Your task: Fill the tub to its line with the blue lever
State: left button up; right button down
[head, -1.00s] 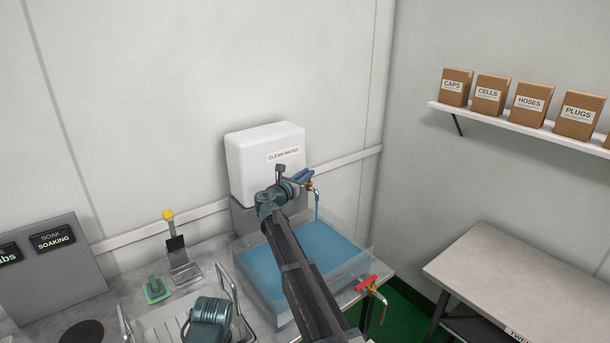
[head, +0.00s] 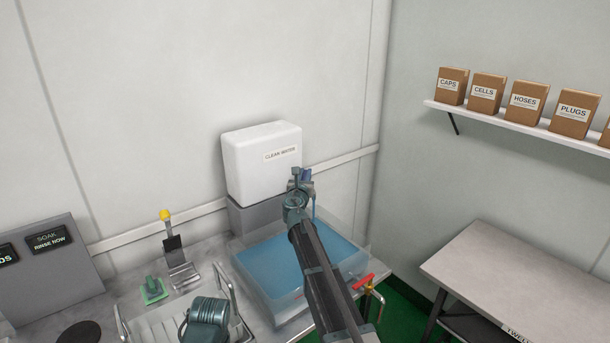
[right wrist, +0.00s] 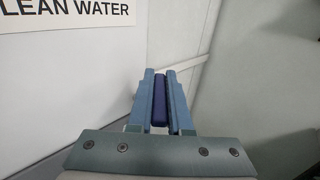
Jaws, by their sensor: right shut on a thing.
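The clear tub (head: 290,303) stands on the bench below the white CLEAN WATER tank (head: 262,160) and holds blue water. My right forearm crosses in front of it, and I cannot make out its fill line. My right gripper (head: 301,184) is at the tap on the tank's right. In the right wrist view its two fingers are shut on the dark blue lever (right wrist: 159,102). The lever also shows at the gripper in the head view (head: 307,174). My left gripper's fingers are not visible.
A red-handled tap (head: 364,281) is at the tub's front right corner, near my right forearm. A wire-handled tray (head: 150,326), a yellow-knobbed lever (head: 166,215) and a display (head: 49,239) reading SOAK, RINSE NOW are at left. A side table (head: 500,265) stands right.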

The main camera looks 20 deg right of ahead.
jog(key=c, duration=0.8)
grip_release()
jog(key=shift+c, duration=0.2)
jog(key=shift+s, duration=0.1)
jog(key=v, duration=1.3)
jog(key=shift+s+a, duration=0.25)
